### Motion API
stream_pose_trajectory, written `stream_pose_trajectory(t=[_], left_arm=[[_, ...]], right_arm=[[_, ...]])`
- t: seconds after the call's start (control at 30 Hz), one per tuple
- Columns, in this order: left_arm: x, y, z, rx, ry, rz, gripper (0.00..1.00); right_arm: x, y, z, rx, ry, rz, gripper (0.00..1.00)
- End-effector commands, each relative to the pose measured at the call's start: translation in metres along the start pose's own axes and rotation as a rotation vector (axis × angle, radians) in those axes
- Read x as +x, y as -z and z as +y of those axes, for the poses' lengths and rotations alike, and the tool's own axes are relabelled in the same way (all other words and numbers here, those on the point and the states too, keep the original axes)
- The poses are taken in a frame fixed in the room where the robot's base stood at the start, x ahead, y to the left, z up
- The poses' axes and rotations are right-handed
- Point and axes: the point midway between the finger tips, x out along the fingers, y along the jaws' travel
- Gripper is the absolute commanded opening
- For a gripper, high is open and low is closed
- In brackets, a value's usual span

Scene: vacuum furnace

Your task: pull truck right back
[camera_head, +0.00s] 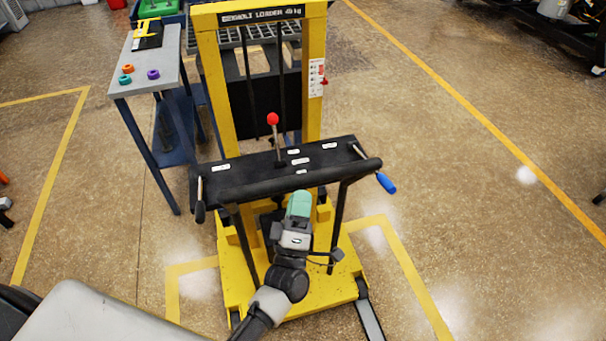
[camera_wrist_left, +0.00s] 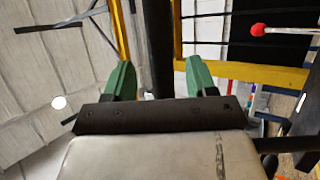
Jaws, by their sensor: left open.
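The truck is a yellow loader (camera_head: 229,95) with an upright mast, a yellow base and a black handle console (camera_head: 240,178) facing me. The console carries a red-knobbed lever (camera_head: 273,119), a blue-gripped lever (camera_head: 386,183) at right and a black-gripped one at left. My left gripper (camera_head: 299,203) is just below the console's near edge, around its middle. In the left wrist view its green fingers (camera_wrist_left: 160,78) are apart, with a dark bar beyond them; whether they touch it I cannot tell. The red knob (camera_wrist_left: 258,30) shows there too. My right gripper is not in view.
A grey-topped table (camera_head: 147,72) with coloured rings and a yellow tool stands close left of the truck. Yellow lines (camera_head: 410,262) mark the floor around the base. The floor to the right is clear. Dark equipment (camera_head: 545,35) stands at the far right.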

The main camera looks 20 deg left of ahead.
Motion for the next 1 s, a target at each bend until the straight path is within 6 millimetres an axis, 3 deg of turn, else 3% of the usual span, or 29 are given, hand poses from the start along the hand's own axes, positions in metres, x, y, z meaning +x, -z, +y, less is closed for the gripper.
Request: stream_pose_trajectory(t=[0.1,0.3,0.67,1.0], left_arm=[[0.023,0.001,0.002,0.001,0.0,0.0,0.57],[0.042,0.0,0.0,0.001,0.002,-0.001,0.57],[0.045,0.0,-0.001,0.001,0.003,-0.002,0.55],[0.045,0.0,-0.001,0.002,0.003,-0.002,0.03]], right_arm=[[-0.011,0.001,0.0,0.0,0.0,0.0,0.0],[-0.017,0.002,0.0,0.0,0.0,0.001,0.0],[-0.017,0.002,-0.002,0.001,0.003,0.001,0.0],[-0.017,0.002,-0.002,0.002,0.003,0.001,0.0]])
